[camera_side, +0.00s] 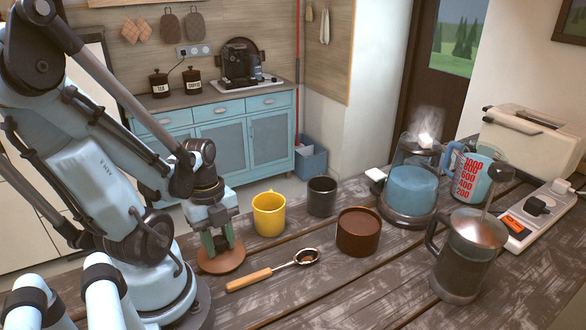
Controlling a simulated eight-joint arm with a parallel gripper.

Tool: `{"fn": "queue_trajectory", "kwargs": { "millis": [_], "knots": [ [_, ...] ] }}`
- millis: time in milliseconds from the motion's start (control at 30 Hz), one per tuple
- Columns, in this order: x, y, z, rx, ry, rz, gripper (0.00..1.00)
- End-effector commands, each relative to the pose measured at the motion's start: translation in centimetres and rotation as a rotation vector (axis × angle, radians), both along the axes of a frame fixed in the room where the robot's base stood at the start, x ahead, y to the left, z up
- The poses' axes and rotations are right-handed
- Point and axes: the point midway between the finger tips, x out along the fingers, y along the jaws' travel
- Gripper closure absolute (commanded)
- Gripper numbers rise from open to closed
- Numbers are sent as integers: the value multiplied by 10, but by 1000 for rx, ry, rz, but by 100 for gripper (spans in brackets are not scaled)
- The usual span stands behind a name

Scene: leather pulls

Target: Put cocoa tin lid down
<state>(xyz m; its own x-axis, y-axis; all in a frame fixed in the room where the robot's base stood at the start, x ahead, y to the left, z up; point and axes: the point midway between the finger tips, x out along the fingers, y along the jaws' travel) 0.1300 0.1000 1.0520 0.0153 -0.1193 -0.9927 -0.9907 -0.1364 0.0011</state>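The cocoa tin lid (222,263) is a flat brown disc at the left of the wooden table, low at its surface. My gripper (219,248) points down right over the lid, with its greenish fingers at the middle of the lid's top. The fingers hide whatever pull the lid has there, so I cannot tell if they are closed on it. A round brown tin (358,238), likely the cocoa tin, stands without a lid right of the gripper.
A scoop with a wooden handle (249,280) lies just right of the lid. A yellow mug (269,214) and a dark cup (321,197) stand behind. A steaming glass kettle (410,190), a measuring jug (470,177), a French press (463,265) and a power strip (535,212) fill the right.

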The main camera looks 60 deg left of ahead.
Motion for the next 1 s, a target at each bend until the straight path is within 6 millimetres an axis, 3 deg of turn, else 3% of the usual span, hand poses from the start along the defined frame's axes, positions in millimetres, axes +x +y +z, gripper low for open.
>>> {"fn": "queue_trajectory", "kwargs": {
  "millis": [33, 167, 600, 1000],
  "knots": [
    [0, 0, 0, 0, 0, 0, 59],
    [0, 0, 0, 0, 0, 0, 39],
    [0, 0, 3, 0, 0, 0, 39],
    [-1, 3, 29, 0, 0, 1, 39]
  ]
}}
